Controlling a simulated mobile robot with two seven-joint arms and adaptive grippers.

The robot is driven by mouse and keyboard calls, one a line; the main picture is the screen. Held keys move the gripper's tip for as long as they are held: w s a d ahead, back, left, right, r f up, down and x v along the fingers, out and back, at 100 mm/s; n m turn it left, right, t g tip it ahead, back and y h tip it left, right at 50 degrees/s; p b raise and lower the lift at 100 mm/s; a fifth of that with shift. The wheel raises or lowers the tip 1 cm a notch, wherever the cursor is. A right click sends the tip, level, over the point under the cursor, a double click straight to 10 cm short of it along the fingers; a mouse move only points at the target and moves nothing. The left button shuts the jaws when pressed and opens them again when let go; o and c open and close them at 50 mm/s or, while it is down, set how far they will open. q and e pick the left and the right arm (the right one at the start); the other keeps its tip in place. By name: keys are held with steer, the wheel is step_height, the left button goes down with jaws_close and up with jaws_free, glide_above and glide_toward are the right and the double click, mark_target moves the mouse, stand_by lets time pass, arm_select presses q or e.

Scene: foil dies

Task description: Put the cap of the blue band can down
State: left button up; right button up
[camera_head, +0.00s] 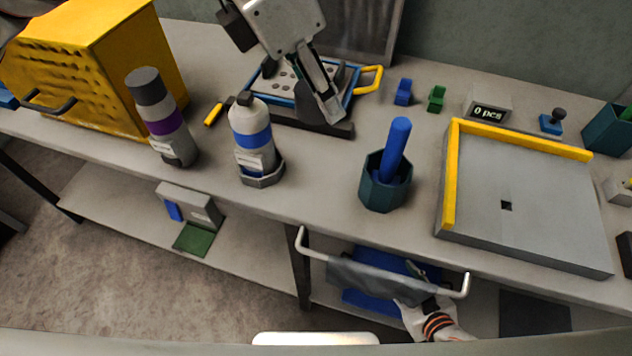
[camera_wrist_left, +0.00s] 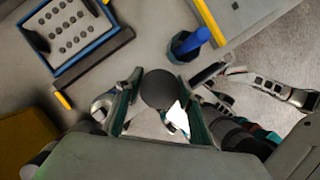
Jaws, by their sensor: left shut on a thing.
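The blue band can (camera_head: 252,138) stands upright in a dark grey hexagonal holder (camera_head: 262,178); a small dark nozzle shows on its top, with no cap over it. My left gripper (camera_head: 328,108) is over the bench, right of the can in the head view. In the left wrist view its fingers (camera_wrist_left: 158,108) are shut on a round dark grey cap (camera_wrist_left: 158,88).
The purple band can (camera_head: 163,125), with a dark cap, stands at left near a yellow box (camera_head: 90,65). A blue-rimmed tray (camera_head: 280,78) lies behind the left gripper. A cup (camera_head: 385,188) with a blue stick and a large yellow-edged tray (camera_head: 530,195) stand right. Bench between is clear.

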mark_target(324, 187)
arm_select(q)
step_height(324, 187, down, 19)
steer(key=shift+f+b, duration=0.2)
steer(key=shift+b, duration=0.5)
steer(key=shift+f, duration=0.3)
steer(key=shift+f, duration=0.1)
steer(key=o, duration=0.7)
steer(key=shift+o, duration=0.2)
